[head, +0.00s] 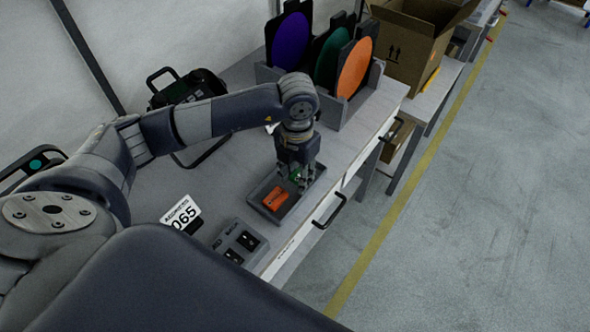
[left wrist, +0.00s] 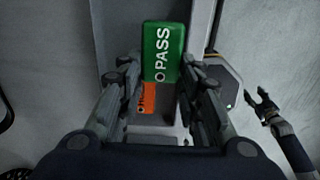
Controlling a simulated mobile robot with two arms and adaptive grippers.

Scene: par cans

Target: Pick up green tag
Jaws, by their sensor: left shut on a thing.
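The green tag (left wrist: 163,50), marked PASS, is between the fingers of my left gripper (left wrist: 160,75) in the left wrist view. My left gripper is shut on it, and the tag stands out beyond the fingertips. In the head view the left gripper (head: 295,180) points down over a small grey tray (head: 256,199), with a bit of green between its fingers.
A grey switch box (head: 240,242) and a white card marked 065 (head: 181,214) stand near the tray. A rack holds purple, green and orange discs (head: 355,68) behind the arm. A cardboard box (head: 408,45) is farther back. A drawer handle (head: 330,210) juts from the bench front.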

